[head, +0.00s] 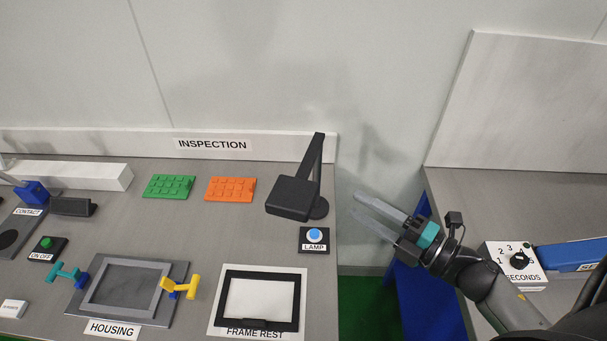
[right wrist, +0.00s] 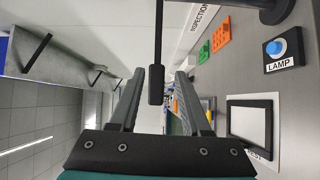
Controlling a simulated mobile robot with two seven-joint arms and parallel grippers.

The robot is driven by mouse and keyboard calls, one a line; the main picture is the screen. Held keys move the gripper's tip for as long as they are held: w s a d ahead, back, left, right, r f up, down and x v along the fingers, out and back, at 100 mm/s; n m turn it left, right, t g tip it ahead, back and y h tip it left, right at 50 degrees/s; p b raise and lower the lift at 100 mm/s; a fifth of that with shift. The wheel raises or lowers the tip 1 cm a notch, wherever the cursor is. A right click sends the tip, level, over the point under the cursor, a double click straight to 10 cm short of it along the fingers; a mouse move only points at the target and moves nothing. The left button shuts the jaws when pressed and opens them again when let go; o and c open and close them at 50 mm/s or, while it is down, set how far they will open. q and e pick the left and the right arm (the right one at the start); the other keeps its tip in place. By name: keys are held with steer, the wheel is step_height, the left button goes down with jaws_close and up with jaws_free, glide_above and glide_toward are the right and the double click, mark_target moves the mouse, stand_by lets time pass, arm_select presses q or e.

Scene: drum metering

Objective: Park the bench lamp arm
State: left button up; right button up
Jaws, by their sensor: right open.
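The black bench lamp (head: 292,197) stands at the back right of the inspection bench. Its arm (head: 315,162) rises from a round base (head: 319,208), and its square head hangs forward and left of the base. My right gripper (head: 358,204) is open and empty, right of the lamp, with its fingers pointing left toward it and a gap between. In the right wrist view the dark lamp head (right wrist: 156,85) shows edge-on between the open fingers (right wrist: 160,73), apparently beyond them. My left gripper is out of view.
A blue LAMP button (head: 315,236) sits in front of the lamp base. Green (head: 169,187) and orange (head: 231,189) trays lie to the left. The frame rest (head: 262,297) and housing (head: 125,288) are nearer. A gap separates the bench from the right-hand table with a SECONDS dial (head: 519,261).

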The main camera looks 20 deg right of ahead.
mark_target(309, 175)
steer(key=shift+n, duration=0.3)
steer(key=p+x, duration=0.1)
steer(key=x, duration=0.6)
steer(key=p+x, duration=0.1)
steer(key=x, duration=0.6)
steer(key=shift+w+a+r+p, duration=0.1)
steer(key=shift+w+r+p, duration=0.1)
steer(key=shift+p, duration=0.1)
steer(key=shift+c, duration=0.2)
jaws_close()
stand_by(0.6)
